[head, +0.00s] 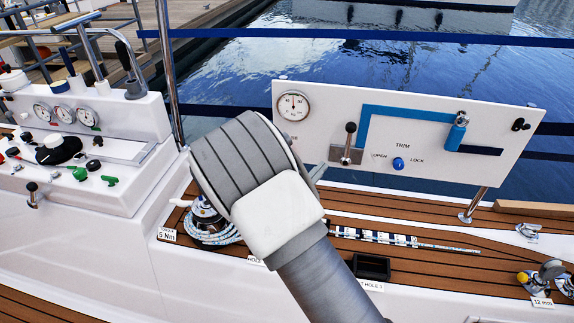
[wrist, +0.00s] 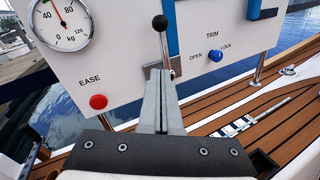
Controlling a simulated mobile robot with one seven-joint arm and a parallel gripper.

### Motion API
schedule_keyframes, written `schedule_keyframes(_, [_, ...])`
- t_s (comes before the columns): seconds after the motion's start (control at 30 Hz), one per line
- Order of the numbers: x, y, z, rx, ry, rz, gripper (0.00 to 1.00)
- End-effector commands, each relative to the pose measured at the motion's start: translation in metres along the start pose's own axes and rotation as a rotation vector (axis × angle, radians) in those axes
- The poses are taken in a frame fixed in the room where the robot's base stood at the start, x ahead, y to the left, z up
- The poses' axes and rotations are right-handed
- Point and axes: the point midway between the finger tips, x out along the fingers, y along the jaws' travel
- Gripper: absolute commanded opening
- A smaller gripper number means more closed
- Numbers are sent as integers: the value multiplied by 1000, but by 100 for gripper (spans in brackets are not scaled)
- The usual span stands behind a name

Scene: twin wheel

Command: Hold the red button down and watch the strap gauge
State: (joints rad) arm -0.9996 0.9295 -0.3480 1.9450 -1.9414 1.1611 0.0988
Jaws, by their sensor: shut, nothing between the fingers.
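The red button (wrist: 98,102) is on the white panel under the word EASE in the wrist view. In the head view my arm hides it. The round kg gauge (wrist: 62,22) is above the button, its top cut off in the wrist view. The whole dial (head: 294,106) shows at the panel's upper left in the head view, too small to read exactly. My gripper (wrist: 161,74) is shut and empty, to the right of the button and apart from it. Its fingertips overlap the lower part of a black-knobbed lever (wrist: 160,24); I cannot tell whether they touch.
The same lever (head: 350,130) stands right of my arm in the head view. A winch (head: 205,218) is below left on the teak deck. Dials and switches fill the left console (head: 110,205).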

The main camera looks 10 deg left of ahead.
Motion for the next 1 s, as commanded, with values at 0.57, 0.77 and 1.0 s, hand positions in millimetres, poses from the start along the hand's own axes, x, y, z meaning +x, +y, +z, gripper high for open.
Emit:
schedule_keyframes(0.57, [-51, 68, -118, -267, 12, 395, 0])
schedule_keyframes(0.77, [-51, 68, -119, -268, 12, 398, 0])
schedule_keyframes(1.0, [-46, 70, -120, -267, 13, 395, 0])
